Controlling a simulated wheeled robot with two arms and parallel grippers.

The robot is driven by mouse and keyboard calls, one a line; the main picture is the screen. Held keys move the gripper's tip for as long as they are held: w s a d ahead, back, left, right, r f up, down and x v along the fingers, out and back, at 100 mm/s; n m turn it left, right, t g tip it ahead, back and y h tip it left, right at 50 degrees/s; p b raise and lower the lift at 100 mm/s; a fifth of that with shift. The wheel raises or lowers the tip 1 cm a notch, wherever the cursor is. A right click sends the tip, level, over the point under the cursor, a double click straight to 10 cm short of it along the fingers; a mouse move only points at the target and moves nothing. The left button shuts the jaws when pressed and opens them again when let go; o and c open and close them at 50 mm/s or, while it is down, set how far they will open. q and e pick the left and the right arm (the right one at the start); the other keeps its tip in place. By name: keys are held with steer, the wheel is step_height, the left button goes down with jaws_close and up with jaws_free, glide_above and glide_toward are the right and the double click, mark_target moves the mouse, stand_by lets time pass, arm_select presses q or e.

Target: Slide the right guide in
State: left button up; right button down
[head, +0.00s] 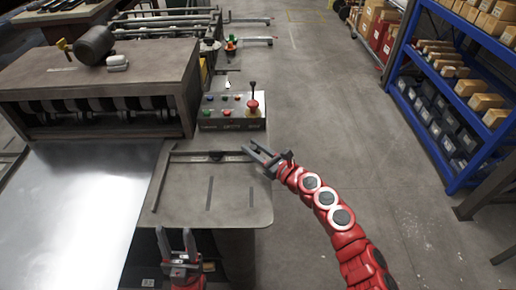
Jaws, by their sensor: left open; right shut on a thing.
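My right gripper (256,154) is at the right edge of the steel feed table (230,212), below the control box. It is shut on the right guide, which is small here and hard to tell apart from the grey fingers. A long thin left guide (159,182) lies along the left side of the table. A dark cross rail (200,157) runs along the back of the table toward my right gripper. My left gripper (176,238) is open and empty, fingers pointing up, at the table's front edge.
A shiny metal sheet (70,215) lies left of the table, reaching the roller machine (100,80). The control box (232,112) with a red button stands behind the table. A blue shelf (440,110) is at right; the floor between is clear.

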steer(key=a, duration=0.3)
steer(key=shift+a, duration=0.4)
steer(key=c, duration=1)
jaws_free()
steer(key=shift+r, duration=0.1)
steer(key=o, duration=0.4)
steer(key=shift+a, duration=0.15)
steer(key=shift+s+d, duration=0.25)
steer(key=shift+d, duration=0.3)
steer(key=shift+b+v, duration=2)
steer(key=shift+v, duration=6.2)
steer(key=shift+s, duration=0.1)
